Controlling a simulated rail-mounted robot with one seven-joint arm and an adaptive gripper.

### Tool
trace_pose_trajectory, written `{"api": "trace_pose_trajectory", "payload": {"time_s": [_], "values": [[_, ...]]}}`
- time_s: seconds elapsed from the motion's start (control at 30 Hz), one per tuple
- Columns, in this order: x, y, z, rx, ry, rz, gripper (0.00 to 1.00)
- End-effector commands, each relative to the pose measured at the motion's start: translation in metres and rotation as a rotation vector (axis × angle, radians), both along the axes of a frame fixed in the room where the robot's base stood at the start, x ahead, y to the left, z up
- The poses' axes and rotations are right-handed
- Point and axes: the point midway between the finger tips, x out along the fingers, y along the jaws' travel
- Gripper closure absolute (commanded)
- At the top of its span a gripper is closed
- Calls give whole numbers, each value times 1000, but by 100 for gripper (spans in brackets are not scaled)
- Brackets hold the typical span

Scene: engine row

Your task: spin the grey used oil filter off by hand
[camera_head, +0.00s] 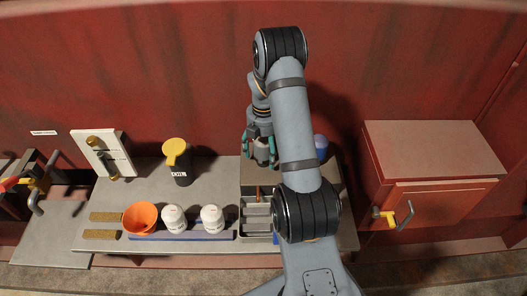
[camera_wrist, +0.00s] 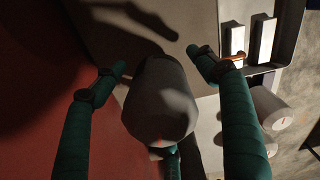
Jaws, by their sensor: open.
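The grey used oil filter (camera_wrist: 158,100) is a rounded grey cylinder in the middle of the wrist view. In the head view it shows as a small pale grey shape (camera_head: 262,146) above a grey block, partly hidden by my gripper. My gripper (camera_head: 260,157) has teal fingers. In the wrist view the gripper (camera_wrist: 161,64) is open, with one finger left of the filter and one right of it. Gaps show between these two fingers and the filter. Part of a third finger shows below the filter; whether it touches is unclear. The filter's mount is hidden.
A blue cylinder (camera_head: 320,146) stands close right of my arm. On the bench are a black jug with yellow top (camera_head: 177,160), an orange bowl (camera_head: 140,218), two white containers (camera_head: 174,219) and a compartment tray (camera_head: 257,225). A red cabinet (camera_head: 425,190) stands right; a red wall rises behind.

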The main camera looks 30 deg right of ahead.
Motion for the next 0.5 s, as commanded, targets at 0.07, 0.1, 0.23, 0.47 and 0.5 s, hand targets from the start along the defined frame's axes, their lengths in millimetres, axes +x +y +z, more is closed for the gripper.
{"api": "trace_pose_trajectory", "payload": {"time_s": [0.07, 0.1, 0.23, 0.47, 0.5], "values": [[0, 0, 0, 0, 0, 0, 28], [0, 0, 0, 0, 0, 0, 28], [0, 0, 0, 0, 0, 1, 32], [0, 0, 0, 0, 0, 1, 46], [0, 0, 0, 0, 0, 1, 48]]}}
